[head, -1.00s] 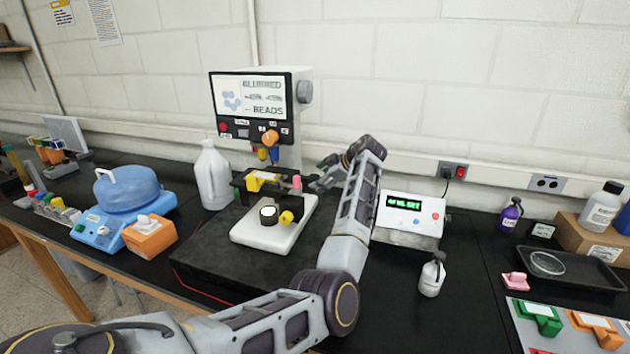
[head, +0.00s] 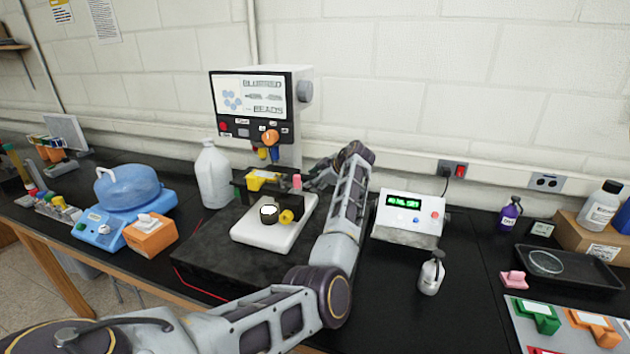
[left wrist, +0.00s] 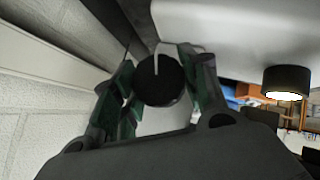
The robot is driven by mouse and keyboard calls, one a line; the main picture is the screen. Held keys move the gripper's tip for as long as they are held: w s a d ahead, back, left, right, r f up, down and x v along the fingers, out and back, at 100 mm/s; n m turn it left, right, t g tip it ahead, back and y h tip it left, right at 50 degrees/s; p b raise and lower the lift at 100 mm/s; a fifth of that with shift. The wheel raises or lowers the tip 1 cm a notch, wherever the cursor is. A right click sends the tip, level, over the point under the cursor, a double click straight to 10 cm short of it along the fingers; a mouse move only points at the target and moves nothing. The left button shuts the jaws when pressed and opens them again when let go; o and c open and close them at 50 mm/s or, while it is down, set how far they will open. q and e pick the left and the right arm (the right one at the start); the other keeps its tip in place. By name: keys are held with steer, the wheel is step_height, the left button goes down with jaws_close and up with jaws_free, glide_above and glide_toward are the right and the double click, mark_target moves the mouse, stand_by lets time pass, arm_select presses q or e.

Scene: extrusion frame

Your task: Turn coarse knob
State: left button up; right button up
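A dark round knob (left wrist: 160,80) with a white line on its face shows in the left wrist view, on the side of a pale body. I take it for the coarse knob; in the head view I cannot make it out. My left gripper (left wrist: 157,88) has a finger on each side of it, close to its rim. Whether the fingers touch it is not clear. In the head view my left gripper (head: 316,180) is at the right side of the white instrument with a screen (head: 253,95), which reads "BLURRED BEADS". My right gripper is not in view.
A white base (head: 262,232) carries a black cylinder with a bright white top (head: 269,214). A white jug (head: 213,172) stands left of it. A display box (head: 408,222) and a small white bottle (head: 432,273) stand right of my left arm.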

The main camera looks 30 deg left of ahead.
arm_select(q)
steer(key=c, duration=0.3)
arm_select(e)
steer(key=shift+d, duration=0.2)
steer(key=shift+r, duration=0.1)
arm_select(q)
steer(key=shift+r, duration=0.1)
steer(key=shift+m+g+p, duration=0.3)
steer(key=shift+g+p, duration=0.2)
steer(key=shift+p, duration=0.05)
steer(key=shift+g+h, duration=0.3)
steer(key=shift+g, duration=0.1)
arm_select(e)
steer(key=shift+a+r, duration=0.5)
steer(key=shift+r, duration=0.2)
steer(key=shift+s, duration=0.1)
